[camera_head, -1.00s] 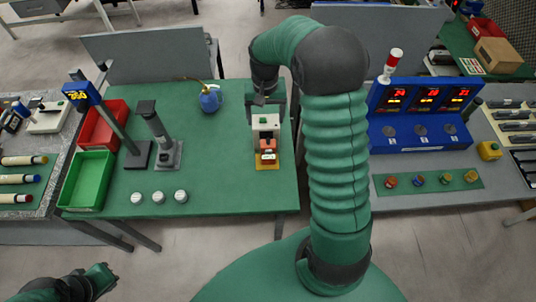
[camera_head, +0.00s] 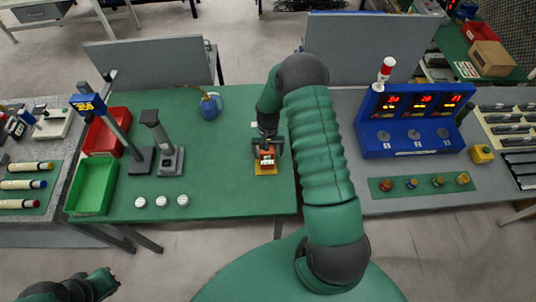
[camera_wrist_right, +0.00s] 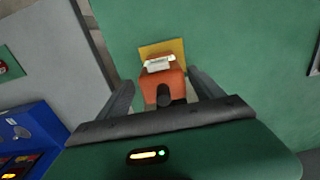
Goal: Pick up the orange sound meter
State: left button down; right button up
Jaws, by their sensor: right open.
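The orange sound meter (camera_head: 268,161) stands on a yellow base (camera_head: 266,171) near the right side of the green table. In the right wrist view the meter (camera_wrist_right: 163,83) shows an orange body with a white part and a dark round knob. My right gripper (camera_head: 267,152) is over the meter. In its wrist view the open fingers (camera_wrist_right: 162,82) lie on either side of the meter, with a gap visible at each side. Part of the meter is hidden by my gripper in the head view. My left gripper (camera_head: 101,283) is at the bottom left, away from the table; its jaw state is unclear.
On the green table (camera_head: 230,190) are a blue bottle (camera_head: 210,107), a grey stand (camera_head: 165,150), red (camera_head: 104,134) and green (camera_head: 93,187) bins, and several white discs. A blue display console (camera_head: 412,125) stands to the right. The table's middle is clear.

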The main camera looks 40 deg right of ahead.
jog(key=shift+w+a+f, duration=0.1)
jog(key=shift+a+f, duration=0.05)
jog(key=shift+a, duration=0.25)
jog(key=c, duration=0.3)
grip_shut()
jog(key=shift+r, duration=0.2)
